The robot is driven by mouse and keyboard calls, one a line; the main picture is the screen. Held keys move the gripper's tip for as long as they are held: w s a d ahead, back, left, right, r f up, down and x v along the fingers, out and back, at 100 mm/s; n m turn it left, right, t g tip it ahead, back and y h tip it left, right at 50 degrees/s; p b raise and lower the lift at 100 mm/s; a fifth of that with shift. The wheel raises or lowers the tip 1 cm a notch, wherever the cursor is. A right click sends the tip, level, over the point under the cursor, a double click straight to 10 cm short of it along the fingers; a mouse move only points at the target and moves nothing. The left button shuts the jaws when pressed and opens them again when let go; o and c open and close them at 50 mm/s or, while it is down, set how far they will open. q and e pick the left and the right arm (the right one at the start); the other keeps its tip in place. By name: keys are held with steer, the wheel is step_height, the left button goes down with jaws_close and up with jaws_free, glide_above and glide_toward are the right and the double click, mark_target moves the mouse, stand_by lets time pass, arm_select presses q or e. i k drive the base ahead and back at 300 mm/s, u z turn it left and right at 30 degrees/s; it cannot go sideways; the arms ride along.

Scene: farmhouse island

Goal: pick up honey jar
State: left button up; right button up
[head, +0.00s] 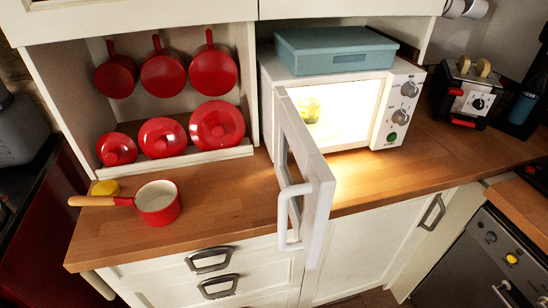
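A yellowish jar-like thing (309,109), which looks like the honey jar, stands inside the lit microwave (278,88), toward its left side. The bright light washes out its details, and I cannot make out a label. The microwave door (309,175) is open and swung out toward me over the counter edge. Its white handle (285,215) faces left. Neither of my grippers is in view.
A blue-green box (335,50) lies on top of the microwave. A red saucepan (159,207) stands on the wooden counter (235,205) at left, with a small yellow thing (105,187) behind its handle. A toaster (468,92) stands at right. The counter between saucepan and door is clear.

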mark_target(308, 105)
steer(key=u, duration=1.9)
steer(key=k, duration=1)
steer(key=z, duration=1.4)
